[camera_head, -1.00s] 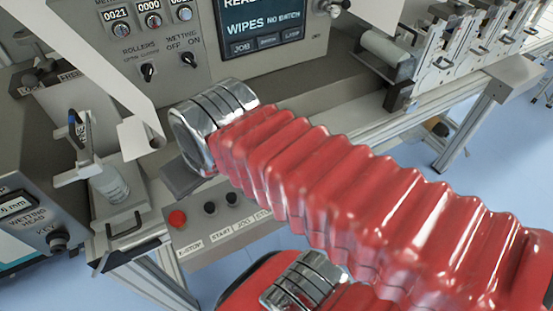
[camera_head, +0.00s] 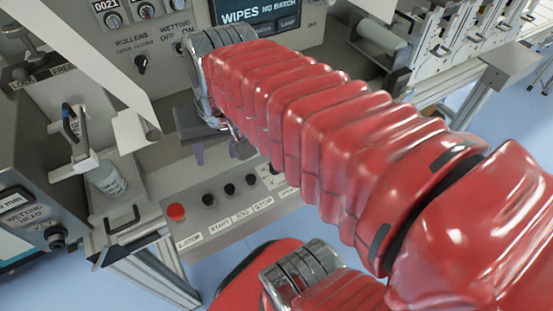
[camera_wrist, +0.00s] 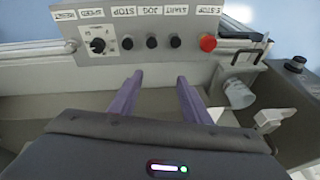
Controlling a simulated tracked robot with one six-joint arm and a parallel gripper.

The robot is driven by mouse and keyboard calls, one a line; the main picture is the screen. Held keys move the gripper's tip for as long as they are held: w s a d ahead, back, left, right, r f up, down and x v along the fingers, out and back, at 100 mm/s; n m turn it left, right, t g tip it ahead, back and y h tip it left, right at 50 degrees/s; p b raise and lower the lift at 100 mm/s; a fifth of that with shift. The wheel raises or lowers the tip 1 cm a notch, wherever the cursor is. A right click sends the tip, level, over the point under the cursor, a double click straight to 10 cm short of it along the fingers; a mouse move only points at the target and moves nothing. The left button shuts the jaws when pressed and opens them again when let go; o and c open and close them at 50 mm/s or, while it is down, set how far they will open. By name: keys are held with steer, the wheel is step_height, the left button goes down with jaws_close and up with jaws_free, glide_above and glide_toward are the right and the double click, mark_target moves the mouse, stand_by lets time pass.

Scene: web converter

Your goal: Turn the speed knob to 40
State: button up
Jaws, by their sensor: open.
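The speed knob (camera_wrist: 97,45) is a black dial on a white scale plate, at the left of the upside-down button row in the wrist view. Its pointer setting is too small to read. In the head view its white plate (camera_head: 271,180) shows only partly beside my red arm sleeve. My gripper (camera_wrist: 160,85) has two purple fingers, spread apart with nothing between them. In the wrist view the fingertips are apart from the knob, below and to its right in the picture. In the head view my gripper (camera_head: 218,150) hangs behind the button panel, partly hidden by my arm.
Black buttons (camera_wrist: 151,43) and a red emergency stop (camera_wrist: 208,43) share the knob's panel. A bottle (camera_head: 107,182) and bracket stand left of it. A white web (camera_head: 90,55) slants down at upper left. A screen (camera_head: 255,12) and the rollers switch (camera_head: 140,63) are above.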

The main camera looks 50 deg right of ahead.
steer(key=s+d+m+g+y, duration=0.1)
steer(key=s+d+m+y, duration=0.1)
steer(key=d+m, duration=0.6)
steer(key=s+d+m+g+y, duration=0.1)
steer(key=s+d+m+y, duration=0.1)
steer(key=d+m, duration=0.6)
steer(key=d, duration=0.3)
steer(key=shift+s+f+y, duration=0.3)
steer(key=shift+f, duration=0.1)
steer(key=shift+d, duration=0.1)
steer(key=x, duration=1.3)
steer(key=shift+s+f, duration=0.15)
steer(key=shift+f, duration=0.3)
steer(key=shift+c, duration=0.3)
steer(key=c, duration=0.9)
steer(key=shift+a, duration=0.2)
steer(key=shift+c, duration=0.3)
steer(key=shift+d, duration=0.1)
